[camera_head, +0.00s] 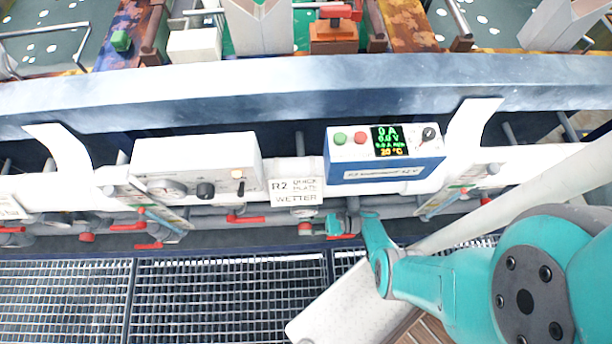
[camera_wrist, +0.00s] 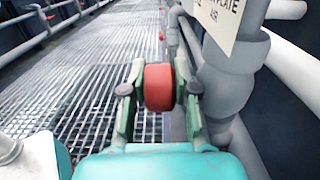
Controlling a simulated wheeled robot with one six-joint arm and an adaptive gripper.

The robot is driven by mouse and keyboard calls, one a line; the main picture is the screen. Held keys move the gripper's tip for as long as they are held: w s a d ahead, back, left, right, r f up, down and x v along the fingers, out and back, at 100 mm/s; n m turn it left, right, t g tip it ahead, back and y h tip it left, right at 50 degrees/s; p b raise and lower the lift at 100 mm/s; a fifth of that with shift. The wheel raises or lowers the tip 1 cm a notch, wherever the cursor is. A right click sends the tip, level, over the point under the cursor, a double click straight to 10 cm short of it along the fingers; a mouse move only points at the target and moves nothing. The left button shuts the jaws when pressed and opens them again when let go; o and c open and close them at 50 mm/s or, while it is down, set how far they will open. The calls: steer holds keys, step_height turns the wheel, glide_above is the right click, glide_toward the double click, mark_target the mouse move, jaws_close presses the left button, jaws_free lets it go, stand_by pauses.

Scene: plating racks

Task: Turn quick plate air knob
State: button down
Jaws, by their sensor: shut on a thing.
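The quick plate air knob (camera_wrist: 158,87) is a red round knob in the wrist view, below and left of a white sign (camera_wrist: 222,20) with the words PLATE and AIR. My gripper (camera_wrist: 158,88) has its two teal fingers on either side of the knob, shut on it. In the head view my gripper (camera_head: 343,224) is at the pipe row under the rack, just right of the R2 quick plate wetter sign (camera_head: 297,191). The knob is mostly hidden there by my gripper, with some red showing at the fingers.
A blue-and-white control box (camera_head: 385,154) with a lit display sits above my gripper. A grey box with knobs (camera_head: 197,168) is to its left. Red valve handles (camera_head: 245,219) line the pipes. Grey pipes (camera_wrist: 230,75) run close on the right in the wrist view. Metal grating (camera_head: 230,290) lies below.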

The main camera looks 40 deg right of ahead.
steer(key=c, duration=1.2)
jaws_free()
steer(key=shift+o, duration=0.2)
steer(key=v, duration=0.7)
steer(key=shift+s+d, duration=0.15)
steer(key=shift+s, duration=0.05)
